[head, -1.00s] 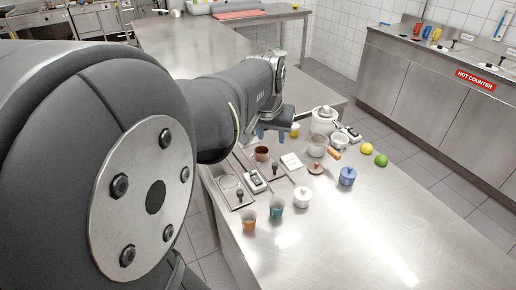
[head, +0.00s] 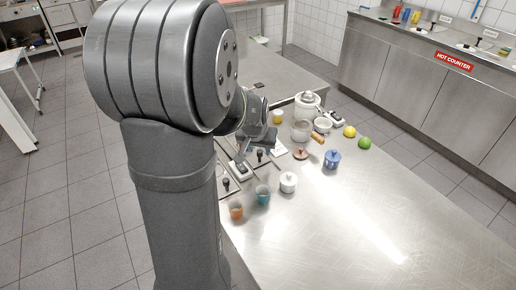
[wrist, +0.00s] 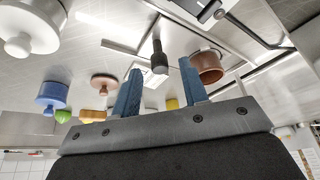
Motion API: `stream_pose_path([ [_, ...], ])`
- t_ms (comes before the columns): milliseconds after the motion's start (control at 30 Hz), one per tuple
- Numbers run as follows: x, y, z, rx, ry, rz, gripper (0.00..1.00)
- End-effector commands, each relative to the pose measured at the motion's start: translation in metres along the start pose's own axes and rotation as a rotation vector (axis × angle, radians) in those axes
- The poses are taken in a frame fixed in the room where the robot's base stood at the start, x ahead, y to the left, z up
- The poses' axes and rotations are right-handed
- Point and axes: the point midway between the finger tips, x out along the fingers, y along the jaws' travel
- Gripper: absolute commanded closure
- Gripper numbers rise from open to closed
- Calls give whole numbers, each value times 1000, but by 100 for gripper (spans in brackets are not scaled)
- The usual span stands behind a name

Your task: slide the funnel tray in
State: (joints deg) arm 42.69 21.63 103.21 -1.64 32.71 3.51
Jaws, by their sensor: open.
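Two flat metal trays lie side by side on the steel table, each with an upright black knob. I cannot tell for sure which is the funnel tray. The right tray's knob (head: 260,154) stands just below my gripper in the head view; the left tray's knob is (head: 226,184). In the wrist view a black knob (wrist: 158,58) shows in the gap between the two blue fingers of my gripper (wrist: 160,68). The fingers are apart and hold nothing; I cannot tell whether the knob is between them or beyond.
A scale (head: 241,170) lies between the knobs. The table's front right is clear.

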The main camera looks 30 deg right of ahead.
Motion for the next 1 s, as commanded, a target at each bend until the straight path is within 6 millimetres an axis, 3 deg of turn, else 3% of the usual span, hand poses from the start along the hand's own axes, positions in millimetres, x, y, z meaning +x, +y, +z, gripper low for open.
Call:
stream_pose_path([
  [200, 12, 0, 0, 0, 0, 0, 60],
  [467, 12, 0, 0, 0, 1, 0, 60],
  [667, 12, 0, 0, 0, 1, 0, 99],
  [867, 13, -2, -2, -1, 1, 0, 100],
  [1000, 19, -18, -17, -3, 1, -2, 100],
])
